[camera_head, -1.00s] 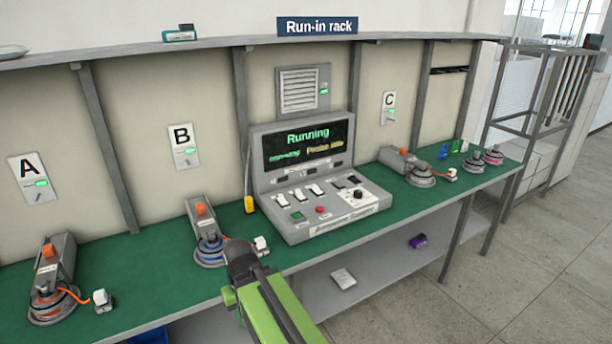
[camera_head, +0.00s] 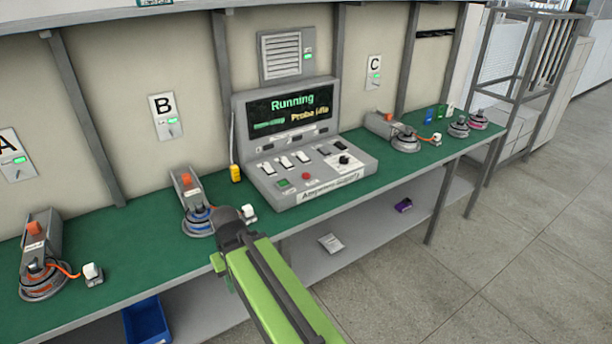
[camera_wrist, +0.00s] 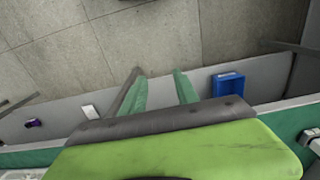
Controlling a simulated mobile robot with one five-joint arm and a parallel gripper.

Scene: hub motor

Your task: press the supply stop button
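The grey control console (camera_head: 322,172) stands on the green bench in the head view. A round red button (camera_head: 306,176) and a green square button (camera_head: 283,183) sit on its sloped front. Their lettering is too small to read, so I cannot confirm which is the supply stop. The console screen (camera_head: 291,113) reads "Running", with smaller text below. The end of my arm with my gripper (camera_head: 229,216) is in front of the bench edge, left of and below the console, apart from the buttons. The wrist view looks down at shelf and floor, without the console.
Motor units stand at left (camera_head: 42,262), beside my arm (camera_head: 195,208) and at right (camera_head: 402,136). A yellow item (camera_head: 235,173) is left of the console. A blue bin (camera_head: 147,322) is under the bench; it also shows in the wrist view (camera_wrist: 228,84). Floor in front is clear.

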